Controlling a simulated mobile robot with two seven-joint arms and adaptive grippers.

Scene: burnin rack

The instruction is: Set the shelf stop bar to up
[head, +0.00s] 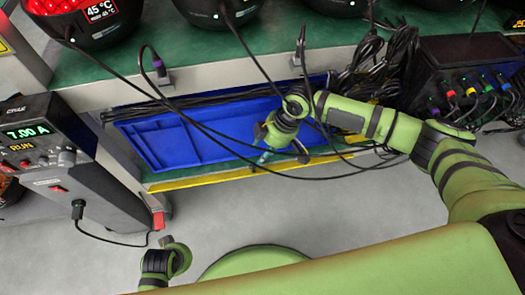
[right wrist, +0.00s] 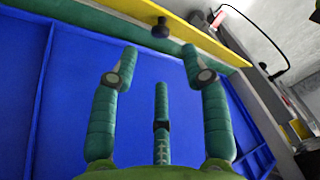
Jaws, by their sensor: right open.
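The shelf stop bar looks like the long yellow bar (head: 210,177) along the front edge of the lower shelf. It lies low, in front of the blue tray (head: 165,147). In the right wrist view the yellow bar (right wrist: 205,38) crosses the top, with a dark knob (right wrist: 160,28) near it. My right gripper (head: 283,150) is open over the tray, near the bar. In the right wrist view its green fingers (right wrist: 160,75) are spread with nothing between them. The knob shows beyond the fingertips, apart from them.
Black cables hang across the shelf and around my right gripper. A power supply reading 7.00 A (head: 40,135) stands at left. A dark box with coloured plugs (head: 465,75) sits at right. Round dark units (head: 85,22) stand on the upper shelf (head: 215,62). Grey floor in front is mostly free.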

